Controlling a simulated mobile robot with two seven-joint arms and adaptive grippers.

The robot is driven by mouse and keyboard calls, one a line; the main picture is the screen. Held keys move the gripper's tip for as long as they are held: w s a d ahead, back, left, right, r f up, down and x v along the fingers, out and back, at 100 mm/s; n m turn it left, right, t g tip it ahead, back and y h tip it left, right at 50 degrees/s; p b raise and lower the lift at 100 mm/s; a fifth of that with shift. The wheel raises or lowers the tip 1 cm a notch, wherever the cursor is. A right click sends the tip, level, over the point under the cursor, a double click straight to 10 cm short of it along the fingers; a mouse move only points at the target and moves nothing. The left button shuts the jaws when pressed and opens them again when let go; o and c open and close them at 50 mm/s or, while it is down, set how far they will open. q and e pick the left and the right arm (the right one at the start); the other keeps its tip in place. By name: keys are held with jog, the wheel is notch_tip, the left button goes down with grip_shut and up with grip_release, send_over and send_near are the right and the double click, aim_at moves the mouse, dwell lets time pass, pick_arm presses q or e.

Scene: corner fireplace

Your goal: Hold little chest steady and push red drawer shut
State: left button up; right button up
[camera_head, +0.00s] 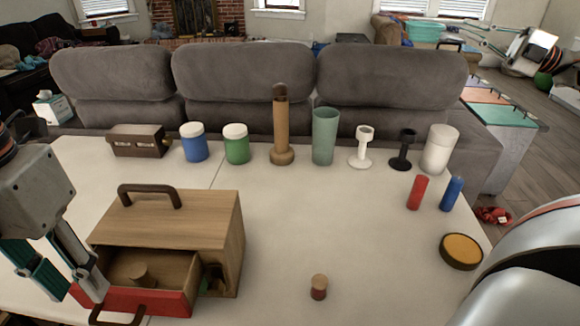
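The little chest (185,225) is a light wooden box with a dark handle on top, standing at the front left of the white table in the head view. Its red drawer (160,302) is pulled out towards me, with a dark handle on its front. A small wooden cylinder (134,270) lies inside the drawer. My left gripper (80,296) has its fingers spread and is down beside the drawer's left front corner; I cannot tell if it touches. My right gripper (470,35) is far off at the upper right, open and empty, away from the chest.
A row of jars, a wooden peg stand (281,135), a green cup (324,138) and small stands lines the table's back. Red (417,193) and blue (452,194) cylinders and a round yellow-topped disc (461,251) are at right. A small cork-topped piece (318,287) stands front centre.

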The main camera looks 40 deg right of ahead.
jog(key=a+r+n+g+y, duration=1.1)
jog(key=a+r+n+y, duration=0.25)
jog(key=a+n, duration=0.4)
jog(key=s+a+r+n+g+h, duration=0.3)
jog(key=s+a+r+n+g, duration=0.25)
jog(key=s+n+g, duration=0.5)
jog(key=s+a+r+n+g+h, duration=0.3)
jog(key=s+a+r+n+g, duration=0.3)
jog(key=s+n+g, duration=0.4)
jog(key=n+t+h, duration=0.3)
jog(key=t+h, duration=1.1)
jog(key=h, duration=0.5)
send_over(189, 275)
jog(key=f, duration=4.6)
jog(key=shift+s+a+f, duration=0.1)
jog(key=shift+s+f, duration=0.1)
jog(key=shift+f, duration=0.1)
jog(key=shift+w+f+t, duration=0.2)
jog(key=shift+f+t, duration=0.15)
jog(key=shift+f, duration=3.8)
